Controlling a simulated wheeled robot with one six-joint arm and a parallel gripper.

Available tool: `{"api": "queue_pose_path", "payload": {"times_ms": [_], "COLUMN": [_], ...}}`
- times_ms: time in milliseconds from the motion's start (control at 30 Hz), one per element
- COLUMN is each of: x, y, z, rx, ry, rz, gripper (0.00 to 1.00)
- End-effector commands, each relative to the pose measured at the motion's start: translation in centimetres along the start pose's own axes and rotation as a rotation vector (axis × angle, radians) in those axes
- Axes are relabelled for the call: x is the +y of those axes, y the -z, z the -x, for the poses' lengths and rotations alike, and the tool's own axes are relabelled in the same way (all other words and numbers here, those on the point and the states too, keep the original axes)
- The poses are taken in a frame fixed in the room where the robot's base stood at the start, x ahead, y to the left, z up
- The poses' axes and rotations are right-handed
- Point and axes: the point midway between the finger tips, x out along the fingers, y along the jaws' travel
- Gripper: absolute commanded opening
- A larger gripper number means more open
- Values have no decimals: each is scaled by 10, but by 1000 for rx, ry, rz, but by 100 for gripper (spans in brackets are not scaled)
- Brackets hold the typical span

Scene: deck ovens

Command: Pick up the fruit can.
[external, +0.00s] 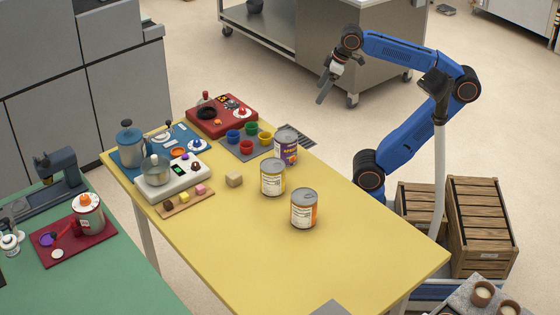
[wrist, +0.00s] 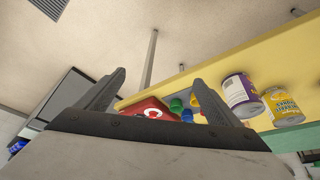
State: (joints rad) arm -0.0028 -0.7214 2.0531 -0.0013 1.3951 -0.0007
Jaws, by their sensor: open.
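Three labelled cans stand on the yellow table (external: 345,262): a purple one (external: 287,150), a yellow one (external: 272,180) and an orange one (external: 304,211). The print is too small to tell surely which is the fruit can. My gripper (external: 324,88) is open and empty, raised beyond the table's far right edge, apart from all the cans. In the wrist view its two fingers (wrist: 160,78) stand apart. The purple can (wrist: 240,94) and the yellow can (wrist: 282,106) show there at the right; I cannot make out the orange can there.
Coloured cups (external: 247,147) on a grey mat, a red board (external: 221,116) and a white stove toy (external: 172,184) crowd the table's far left. The table's near right is mostly clear. Wooden crates (external: 482,225) stand at right.

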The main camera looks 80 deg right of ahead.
Motion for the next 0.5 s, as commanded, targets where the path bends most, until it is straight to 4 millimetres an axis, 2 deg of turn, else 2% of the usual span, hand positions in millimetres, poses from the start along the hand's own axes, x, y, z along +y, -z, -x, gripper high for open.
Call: {"api": "queue_pose_path", "payload": {"times_ms": [33,100,333,367,500], "x": [0,0,0,0,-11], "y": [9,17,40,43,57], "z": [17,36,88,95,94], "rx": [3,2,1,1,-19], "ry": [0,0,0,0,19], "rz": [0,0,0,0,30], "gripper": [88,88,88,88,88]}}
